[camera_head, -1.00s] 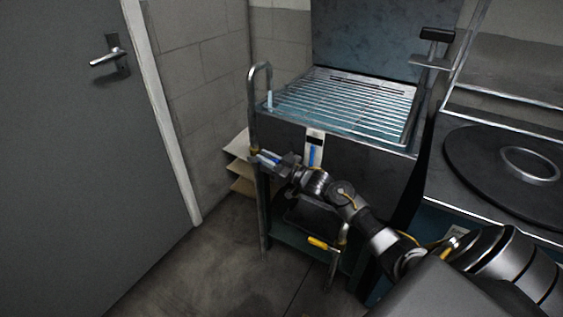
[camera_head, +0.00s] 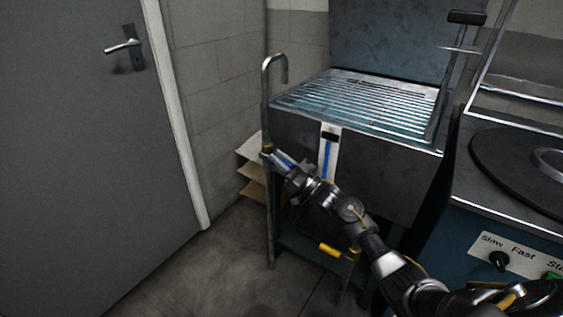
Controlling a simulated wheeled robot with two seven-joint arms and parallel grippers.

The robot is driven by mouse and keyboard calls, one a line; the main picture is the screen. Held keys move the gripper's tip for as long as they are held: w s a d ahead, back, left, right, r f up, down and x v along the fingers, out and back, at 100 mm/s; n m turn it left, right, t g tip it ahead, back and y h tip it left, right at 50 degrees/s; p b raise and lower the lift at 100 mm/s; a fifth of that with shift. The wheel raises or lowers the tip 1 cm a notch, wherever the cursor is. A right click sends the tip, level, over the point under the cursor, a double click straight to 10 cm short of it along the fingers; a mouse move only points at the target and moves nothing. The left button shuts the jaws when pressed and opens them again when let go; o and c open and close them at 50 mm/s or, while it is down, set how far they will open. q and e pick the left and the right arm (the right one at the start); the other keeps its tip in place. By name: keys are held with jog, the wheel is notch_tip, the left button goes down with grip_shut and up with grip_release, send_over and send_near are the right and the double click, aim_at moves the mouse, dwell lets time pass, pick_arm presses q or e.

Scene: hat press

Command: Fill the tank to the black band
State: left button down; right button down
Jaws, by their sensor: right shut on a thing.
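The tank (camera_head: 375,170) is a dark metal box with a wire rack on top. On its front is a white gauge strip (camera_head: 322,178) with a blue column (camera_head: 327,155). The blue reaches up to about the lower edge of the black band (camera_head: 331,137). A hooked metal spout (camera_head: 266,90) rises at the tank's left corner, and no water stream shows under it. My right gripper (camera_head: 277,157) is at the brass-coloured tap (camera_head: 267,148) on the spout's pipe, shut on its handle, which the fingers mostly hide. My left gripper is out of view.
A yellow-handled valve (camera_head: 330,250) sits low below the tank. At right is a machine with a round black plate (camera_head: 510,160) and a panel with a knob (camera_head: 499,261). A grey door (camera_head: 80,170) stands at left. The floor before it is clear.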

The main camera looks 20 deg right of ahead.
jog(key=shift+f, duration=0.1)
jog(key=c, duration=1.3)
grip_release()
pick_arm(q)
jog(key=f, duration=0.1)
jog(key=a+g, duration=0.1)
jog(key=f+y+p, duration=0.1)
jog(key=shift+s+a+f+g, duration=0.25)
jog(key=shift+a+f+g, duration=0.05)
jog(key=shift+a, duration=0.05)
pick_arm(e)
jog(key=v, duration=1)
jog(key=shift+s+d+f, duration=0.15)
jog(key=shift+s+d, duration=0.1)
